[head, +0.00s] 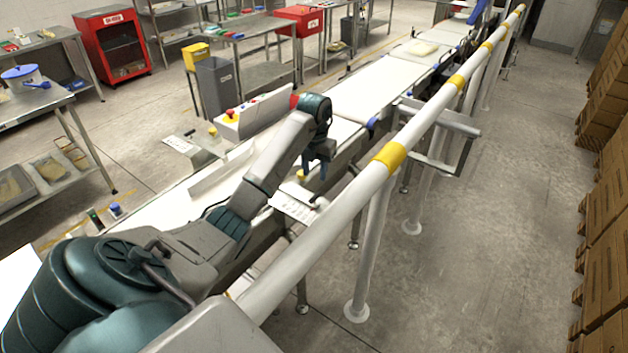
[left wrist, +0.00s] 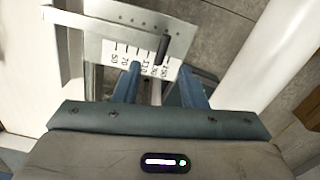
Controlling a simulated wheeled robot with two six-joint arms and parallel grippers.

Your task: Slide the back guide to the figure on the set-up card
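My left gripper (head: 315,168) points down beside the near side of the belt, above a white scale plate (head: 292,206). In the left wrist view its two blue fingers (left wrist: 160,88) are apart, with nothing held between them. The scale (left wrist: 140,58) lies beyond the fingertips, with printed figures from about 50 to 150. A dark upright handle (left wrist: 164,48) stands at the scale's high end, apart from the fingers, by a metal plate with holes (left wrist: 110,32). A pale guide strip (head: 222,172) runs along the belt. My right gripper is not in view.
A thick white rail with yellow bands (head: 330,222) runs close along the right of my arm. A control box with a red button (head: 232,117) stands across the belt. Stacked cartons (head: 606,235) line the right edge; the floor (head: 490,240) between is clear.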

